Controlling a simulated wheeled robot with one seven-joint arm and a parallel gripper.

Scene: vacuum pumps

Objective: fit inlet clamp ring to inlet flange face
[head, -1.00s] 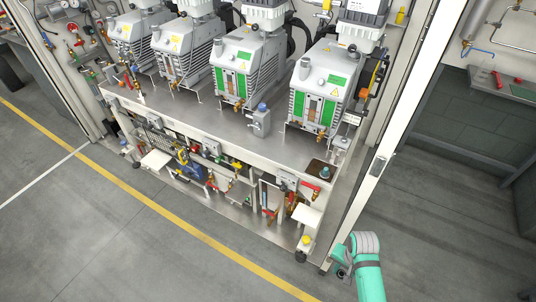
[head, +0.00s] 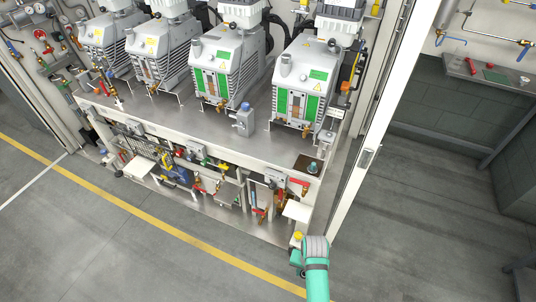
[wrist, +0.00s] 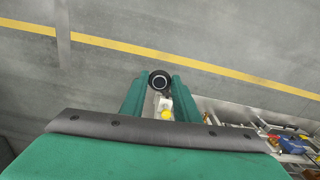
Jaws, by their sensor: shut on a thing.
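In the wrist view a dark round ring with a pale rim inside (wrist: 160,82), apparently the inlet clamp ring, sits between the tips of my two green fingers. My gripper (wrist: 160,86) is shut on it and holds it above the floor. In the head view my gripper (head: 297,259) is low, by the front right corner of the pump rack, and the ring cannot be made out there. The nearest pump (head: 305,88) stands on the rack's top with a short grey port (head: 284,65). I cannot tell which face is the inlet flange face.
The steel rack (head: 262,140) carries several pumps, with valves and pipes below. A white upright frame (head: 375,125) stands right of the rack. A wall bench (head: 490,78) is at the far right. Open grey floor (head: 110,235) with a yellow line lies in front.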

